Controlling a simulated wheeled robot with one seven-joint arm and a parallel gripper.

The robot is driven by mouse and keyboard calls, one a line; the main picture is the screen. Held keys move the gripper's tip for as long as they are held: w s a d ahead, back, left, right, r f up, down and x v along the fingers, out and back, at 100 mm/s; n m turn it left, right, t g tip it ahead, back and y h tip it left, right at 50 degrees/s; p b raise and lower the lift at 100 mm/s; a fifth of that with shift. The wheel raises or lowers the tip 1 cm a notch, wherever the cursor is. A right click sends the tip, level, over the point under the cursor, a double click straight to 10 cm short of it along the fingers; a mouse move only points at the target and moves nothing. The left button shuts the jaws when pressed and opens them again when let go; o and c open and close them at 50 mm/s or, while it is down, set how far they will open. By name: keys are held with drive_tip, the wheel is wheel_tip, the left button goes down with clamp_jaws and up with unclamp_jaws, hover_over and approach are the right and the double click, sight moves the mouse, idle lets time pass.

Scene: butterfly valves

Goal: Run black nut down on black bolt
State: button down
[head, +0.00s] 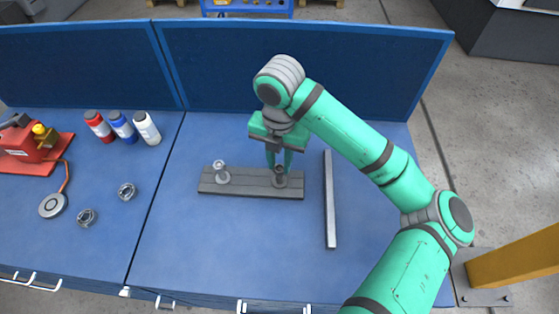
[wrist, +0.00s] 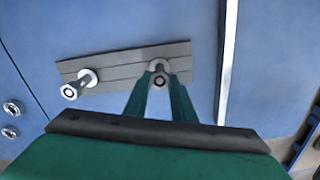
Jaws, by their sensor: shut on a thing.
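A grey grooved plate (head: 245,190) lies on the blue bench and also shows in the wrist view (wrist: 120,62). The black bolt (head: 281,181) stands at the plate's right end, mostly hidden by my gripper (head: 280,170). My gripper points down over it, its two green fingers shut on the dark nut (wrist: 159,80) around the bolt's top. A pale round flange shows just behind the fingertips in the wrist view. How far down the nut sits cannot be told. A silver bolt (head: 220,168) stands at the plate's left end, also in the wrist view (wrist: 74,87).
A long grey bar (head: 329,200) lies right of the plate. Two metal rings (head: 126,191) (head: 87,217) lie at the left. Three bottles (head: 122,126) and a red device (head: 25,145) stand at back left. A blue panel (head: 300,70) closes the back. The bench front is clear.

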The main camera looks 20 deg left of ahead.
drive_tip(key=m, duration=0.9)
drive_tip(key=shift+s+m, duration=0.1)
drive_tip(key=shift+m, duration=0.3)
drive_tip(key=m, duration=0.9)
drive_tip(key=c, duration=1.7)
unclamp_jaws()
drive_tip(key=shift+c, duration=0.2)
